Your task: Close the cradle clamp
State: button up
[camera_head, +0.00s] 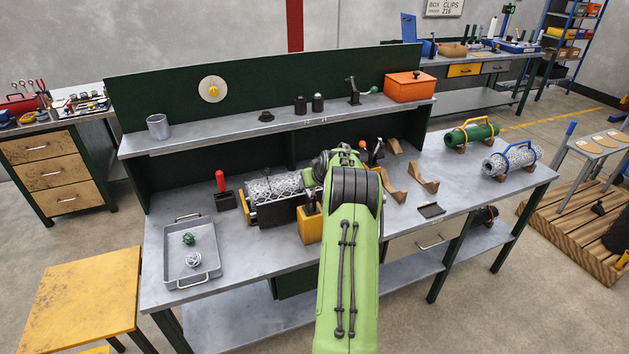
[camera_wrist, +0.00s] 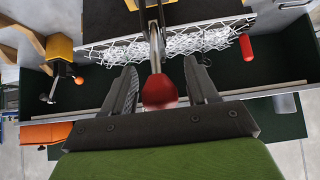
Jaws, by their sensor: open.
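The cradle (camera_head: 262,214) stands on the bench with a roll of chain-link mesh (camera_head: 275,187) lying in it. The mesh also shows at the top of the wrist view (camera_wrist: 190,40). A metal lever (camera_wrist: 155,55) with a red knob (camera_wrist: 160,92), seemingly the clamp handle, comes out from the mesh toward my gripper. My gripper (camera_wrist: 160,88) is open, with one finger on each side of the red knob. I cannot tell whether either finger touches it. In the head view my arm hides the gripper and the knob.
A red-handled tool (camera_head: 220,181) stands left of the cradle, and a yellow block (camera_head: 310,226) stands in front of its right end. A grey tray (camera_head: 178,268) is at the left. Brown curved supports (camera_head: 424,178) lie to the right. The shelf (camera_head: 240,133) runs behind.

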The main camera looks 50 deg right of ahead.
jog(key=b+v, duration=0.1)
jog(key=v, duration=1.4)
jog(key=shift+r+b, duration=0.2)
jog(key=shift+b, duration=0.1)
jog(key=shift+s+a, duration=0.1)
